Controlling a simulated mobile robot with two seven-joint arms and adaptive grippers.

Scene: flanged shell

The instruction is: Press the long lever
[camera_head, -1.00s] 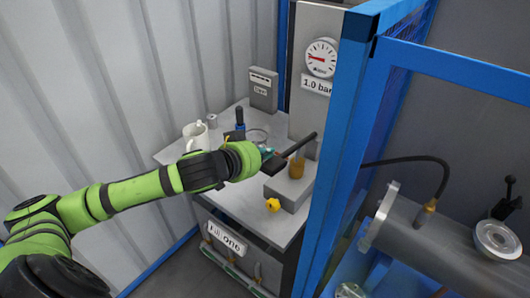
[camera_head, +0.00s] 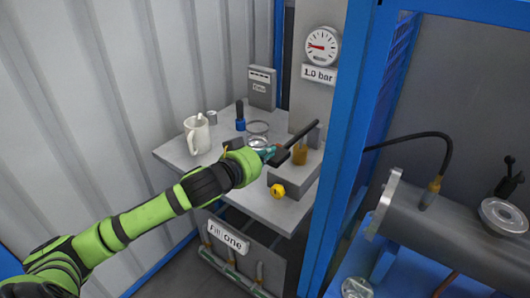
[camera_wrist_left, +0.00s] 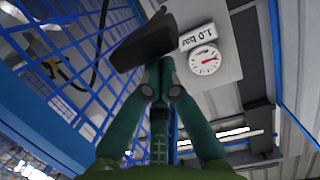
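The long lever (camera_head: 302,134) is a dark bar slanting up to the right above a grey block on the bench, with a broad dark end at its lower left. In the left wrist view this dark end (camera_wrist_left: 143,41) lies just beyond my fingertips. My left gripper (camera_head: 268,153) has teal fingers that meet at their tips in the left wrist view (camera_wrist_left: 158,65). It looks shut, with nothing clearly between the fingers. The tips are at or very near the lever's broad end; I cannot tell whether they touch it. My right gripper is out of view.
The grey bench (camera_head: 174,152) holds a white mug (camera_head: 197,135), a blue-black item (camera_head: 240,116) and a yellow knob (camera_head: 277,190). A gauge (camera_head: 322,47) reads above a "1.0 bar" label. A blue frame post (camera_head: 345,140) stands close right of the lever.

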